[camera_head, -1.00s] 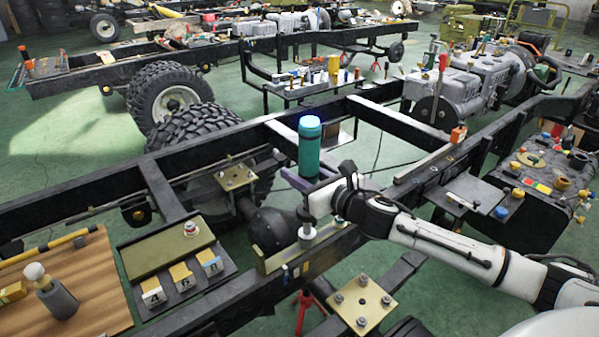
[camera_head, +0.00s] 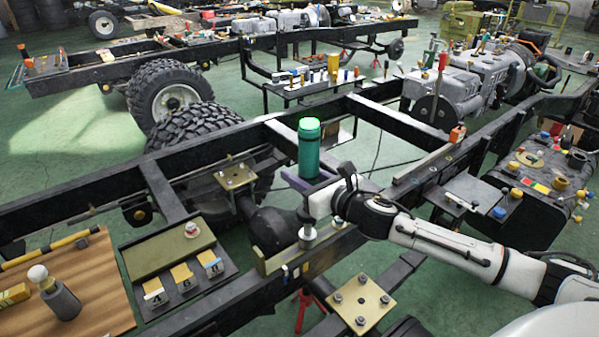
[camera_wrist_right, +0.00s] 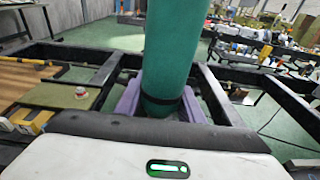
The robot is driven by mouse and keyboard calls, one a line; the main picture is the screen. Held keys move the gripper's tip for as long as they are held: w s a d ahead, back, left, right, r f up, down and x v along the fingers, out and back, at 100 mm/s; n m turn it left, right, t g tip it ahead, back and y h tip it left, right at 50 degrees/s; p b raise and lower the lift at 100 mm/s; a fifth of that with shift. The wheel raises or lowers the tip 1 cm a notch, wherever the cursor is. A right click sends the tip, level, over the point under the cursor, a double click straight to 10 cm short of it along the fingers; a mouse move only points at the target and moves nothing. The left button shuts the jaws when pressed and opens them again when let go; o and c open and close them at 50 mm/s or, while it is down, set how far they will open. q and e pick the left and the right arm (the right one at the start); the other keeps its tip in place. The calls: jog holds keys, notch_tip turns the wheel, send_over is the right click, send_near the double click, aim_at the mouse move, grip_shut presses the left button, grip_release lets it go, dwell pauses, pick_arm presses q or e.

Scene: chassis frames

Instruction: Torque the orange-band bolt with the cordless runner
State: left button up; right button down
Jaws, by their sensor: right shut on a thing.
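The cordless runner (camera_head: 309,150) is a teal upright cylinder whose top glows green in the head view. My right gripper (camera_head: 308,184) is shut on it, with purple fingers on both sides of its lower body. The runner also fills the upper middle of the right wrist view (camera_wrist_right: 170,60). Below the gripper, a grey metal nose (camera_head: 307,226) reaches down to a tan bracket (camera_head: 282,255) on the black chassis rail. I cannot make out an orange band on a bolt there; the contact point is too small to tell. My left gripper is not in view.
A gold plate with several bolts (camera_head: 361,304) lies in front of the rail. A second bolted plate (camera_head: 237,177) is behind. Black rails (camera_head: 400,122) surround my arm.

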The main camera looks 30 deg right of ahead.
notch_tip(320, 180, up, 3)
jog(key=shift+w+f+p, duration=0.1)
jog(key=shift+p, duration=0.75)
jog(key=shift+r+p, duration=0.65)
jog(key=shift+r, duration=1.85)
